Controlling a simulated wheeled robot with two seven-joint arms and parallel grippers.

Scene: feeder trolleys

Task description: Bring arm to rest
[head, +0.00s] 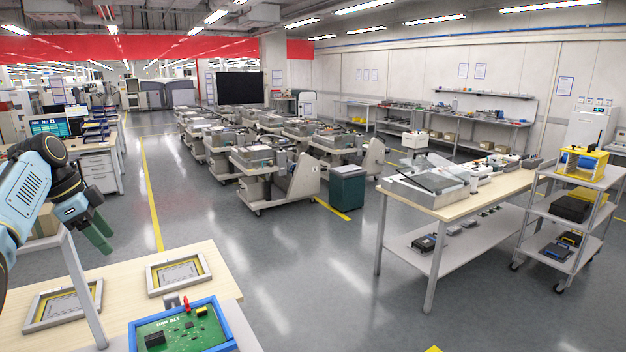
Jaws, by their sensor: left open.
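My left arm comes in from the left edge, bent, with light blue and dark links. My left gripper (99,236) hangs at its end with green fingers pointing down. It is open and empty, and in the picture it shows just beyond the far edge of the wooden-topped table (125,285). My right arm and gripper do not show.
On the near table are two grey-and-yellow frames (180,258) and a blue-rimmed green circuit board (180,333). A grey post (84,290) rises at left. Feeder trolleys (285,180), a workbench (440,210) and a shelf cart (560,207) stand beyond. The floor between is clear.

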